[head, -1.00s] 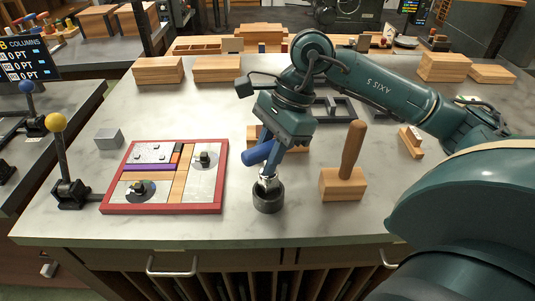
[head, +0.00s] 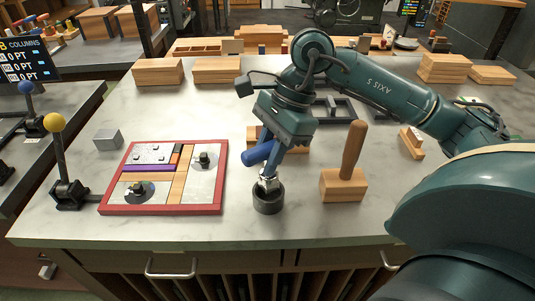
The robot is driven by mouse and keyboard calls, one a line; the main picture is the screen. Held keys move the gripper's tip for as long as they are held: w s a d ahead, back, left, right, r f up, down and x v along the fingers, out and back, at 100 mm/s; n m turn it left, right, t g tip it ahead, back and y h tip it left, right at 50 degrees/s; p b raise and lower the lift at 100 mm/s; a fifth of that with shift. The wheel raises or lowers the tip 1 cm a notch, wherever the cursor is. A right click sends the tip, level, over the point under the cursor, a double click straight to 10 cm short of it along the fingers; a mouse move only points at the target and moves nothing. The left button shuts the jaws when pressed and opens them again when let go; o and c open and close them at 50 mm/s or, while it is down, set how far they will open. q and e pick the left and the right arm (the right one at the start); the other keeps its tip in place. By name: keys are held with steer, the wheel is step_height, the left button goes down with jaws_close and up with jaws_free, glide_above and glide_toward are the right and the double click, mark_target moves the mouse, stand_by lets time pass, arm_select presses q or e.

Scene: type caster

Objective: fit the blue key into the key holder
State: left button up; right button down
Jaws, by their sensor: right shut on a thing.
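The blue key (head: 257,153) has a blue handle and a metal end. My right gripper (head: 272,158) is shut on it and holds it tilted. The key's metal end (head: 267,184) is at the top of a dark round cup-like piece (head: 268,200), which I take to be the key holder. I cannot tell how deep the metal end sits in it. The fingers partly hide the handle. My left gripper is not in view.
A red-framed tray (head: 164,209) with metal and wooden pieces lies left of the holder. A wooden mallet (head: 344,180) stands close on the right. A yellow-knobbed lever (head: 60,160) and a grey block (head: 108,139) are at the left. Wooden blocks (head: 158,71) line the back.

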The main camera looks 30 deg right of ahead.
stand_by(0.8)
steer(key=shift+f+b, duration=0.35)
steer(key=shift+b, duration=0.25)
steer(key=shift+f+b, duration=1.25)
steer(key=shift+b, duration=0.05)
steer(key=shift+f+b, duration=0.5)
steer(key=shift+f, duration=0.05)
steer(key=shift+f, duration=0.1)
